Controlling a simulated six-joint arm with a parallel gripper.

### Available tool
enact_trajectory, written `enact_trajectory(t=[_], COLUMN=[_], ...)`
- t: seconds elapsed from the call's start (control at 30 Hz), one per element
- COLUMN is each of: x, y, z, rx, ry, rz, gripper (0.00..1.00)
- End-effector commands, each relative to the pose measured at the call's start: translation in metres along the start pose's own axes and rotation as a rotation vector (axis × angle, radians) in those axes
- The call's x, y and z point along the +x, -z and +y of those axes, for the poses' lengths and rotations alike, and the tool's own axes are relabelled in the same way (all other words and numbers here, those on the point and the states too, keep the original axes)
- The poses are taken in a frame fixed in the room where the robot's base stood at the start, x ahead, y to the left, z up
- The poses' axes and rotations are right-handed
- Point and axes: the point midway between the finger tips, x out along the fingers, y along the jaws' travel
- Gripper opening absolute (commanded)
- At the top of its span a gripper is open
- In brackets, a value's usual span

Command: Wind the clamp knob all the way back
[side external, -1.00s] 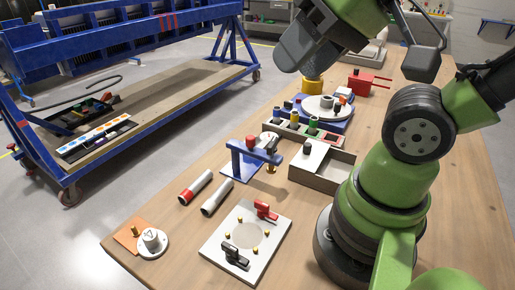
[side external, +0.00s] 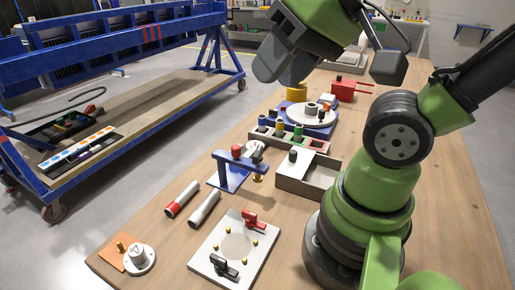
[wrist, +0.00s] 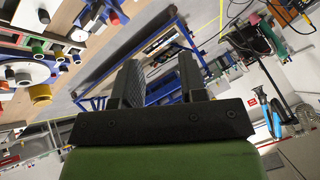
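A red knob (side external: 236,150) sits on top of a blue bridge-shaped clamp (side external: 226,170), left of centre on the table in the side view. I cannot tell how far it is wound. The rotary jig, a round white plate (side external: 322,112) on a blue base, stands farther back. My gripper (side external: 268,68) is high above the table's far left edge, well apart from the knob. In the wrist view my gripper (wrist: 160,72) has its two dark fingers apart with nothing between them; they face out over the room.
A white plate with toggle clamps (side external: 234,247), an open-topped box (side external: 316,182), a row of coloured cylinders (side external: 279,131) and two tubes (side external: 205,208) stand around the clamp. A red box (side external: 343,91) is farther back.

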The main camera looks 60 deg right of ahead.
Motion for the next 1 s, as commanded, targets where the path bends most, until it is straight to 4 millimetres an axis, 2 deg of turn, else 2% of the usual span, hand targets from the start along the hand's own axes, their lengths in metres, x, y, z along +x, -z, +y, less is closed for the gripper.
enact_trajectory(t=[0.17, 0.3, 0.5, 0.7, 0.87, 1.0], x=[0.025, 0.054, 0.09, 0.105, 0.116, 0.133], y=[0.02, 0.036, 0.046, 0.047, 0.041, 0.03], z=[0.015, 0.036, 0.069, 0.085, 0.09, 0.097], rx=[0.252, 0.523, 0.826, 0.954, 0.964, 0.963], ry=[-0.142, -0.303, -0.503, -0.592, -0.601, -0.602], rz=[-0.103, -0.183, -0.245, -0.259, -0.262, -0.265], gripper=[0.38, 0.38, 0.38, 0.38, 0.38, 0.38])
